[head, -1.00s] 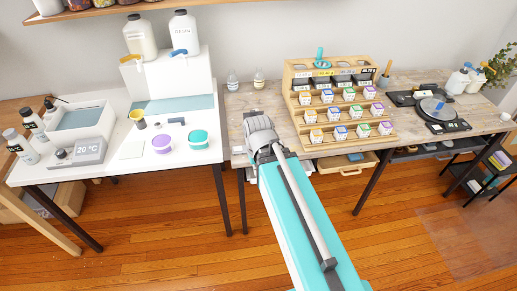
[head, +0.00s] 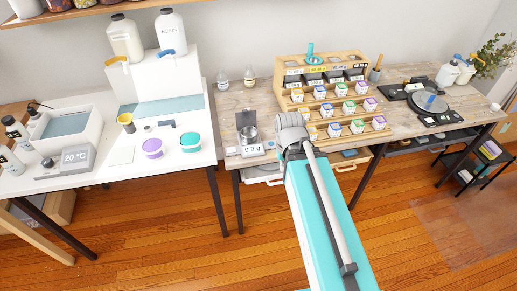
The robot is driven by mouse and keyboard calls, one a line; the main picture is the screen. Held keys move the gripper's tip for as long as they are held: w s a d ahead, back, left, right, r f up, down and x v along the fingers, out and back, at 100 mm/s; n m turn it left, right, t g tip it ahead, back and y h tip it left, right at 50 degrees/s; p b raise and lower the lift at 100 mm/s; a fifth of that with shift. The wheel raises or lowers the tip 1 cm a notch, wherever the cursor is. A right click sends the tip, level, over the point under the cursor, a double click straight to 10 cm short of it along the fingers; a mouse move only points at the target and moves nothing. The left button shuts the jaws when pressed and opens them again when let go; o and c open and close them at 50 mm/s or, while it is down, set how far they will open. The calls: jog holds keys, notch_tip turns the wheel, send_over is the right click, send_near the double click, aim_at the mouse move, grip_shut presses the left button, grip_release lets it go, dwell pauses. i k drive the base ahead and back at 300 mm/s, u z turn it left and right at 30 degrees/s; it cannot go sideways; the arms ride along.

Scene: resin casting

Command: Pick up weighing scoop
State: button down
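A small teal tool (head: 311,50) with an upright handle and a round teal base sits on top of the wooden rack (head: 281,72); it may be the weighing scoop, but its shape is too small to be sure. A digital scale (head: 253,150) reading 0.0 g stands left of my arm, with a small metal cup (head: 250,134) on it. My arm reaches over the front of the wooden bench, and its wrist covers the rack's lower left corner. My gripper is hidden behind the wrist, so its fingers and anything in them do not show.
The rack holds several small labelled boxes. A wooden-handled tool in a cup (head: 375,72) stands right of it. A dark round turntable (head: 432,102) is farther right. The white table (head: 95,185) at left holds a purple tub (head: 153,148) and a teal tub (head: 190,142).

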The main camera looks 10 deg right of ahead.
aim_at(148, 128)
jog(key=z, duration=0.1)
jog(key=k, duration=0.65)
jog(key=u, duration=0.15)
jog(key=i, duration=0.5)
jog(key=u, duration=1.1)
